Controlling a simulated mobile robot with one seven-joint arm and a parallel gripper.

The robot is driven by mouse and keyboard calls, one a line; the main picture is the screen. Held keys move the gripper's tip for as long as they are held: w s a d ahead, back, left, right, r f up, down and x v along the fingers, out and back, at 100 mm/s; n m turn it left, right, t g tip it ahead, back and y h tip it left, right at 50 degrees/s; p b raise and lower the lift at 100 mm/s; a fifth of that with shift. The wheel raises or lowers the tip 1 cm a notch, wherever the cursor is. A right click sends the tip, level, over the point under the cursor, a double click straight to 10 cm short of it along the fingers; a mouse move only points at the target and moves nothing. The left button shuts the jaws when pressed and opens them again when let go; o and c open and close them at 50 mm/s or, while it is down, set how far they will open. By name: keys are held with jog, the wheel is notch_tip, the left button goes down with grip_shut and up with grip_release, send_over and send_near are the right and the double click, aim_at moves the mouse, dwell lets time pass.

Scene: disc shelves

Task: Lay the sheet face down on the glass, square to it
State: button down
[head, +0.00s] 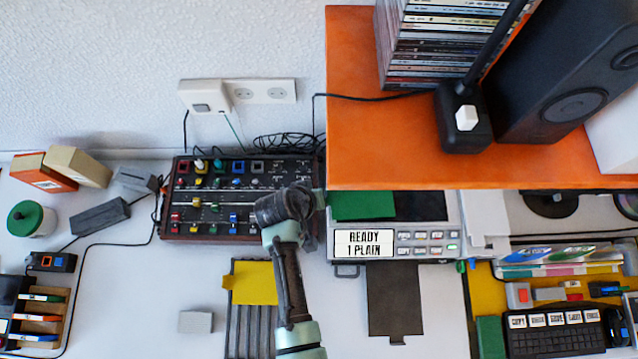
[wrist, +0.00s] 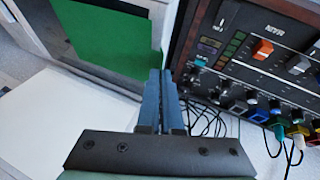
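The green sheet (head: 362,205) lies over the left part of the dark glass (head: 422,206) of the copier, whose display reads "READY 1 PLAIN". Its far part is hidden under the orange shelf. The sheet also shows in the wrist view (wrist: 108,38), with its near edge slanted to the copier's edge. No print shows on its upper side. My gripper (wrist: 163,75) has its two fingers together, at the sheet's near right corner in the wrist view. I see nothing clearly pinched between them; whether the tips touch the sheet is unclear.
The orange shelf (head: 440,160) overhangs the copier. The mixer (head: 215,215) with knobs and cables stands close on the left. A yellow sheet (head: 252,283) lies on a ribbed rack. A dark plate (head: 394,300) lies before the copier. Clear white table lies around it.

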jog(key=shift+f+b, duration=0.45)
jog(key=shift+f, duration=0.25)
dwell(0.3)
jog(key=c, duration=1)
grip_release()
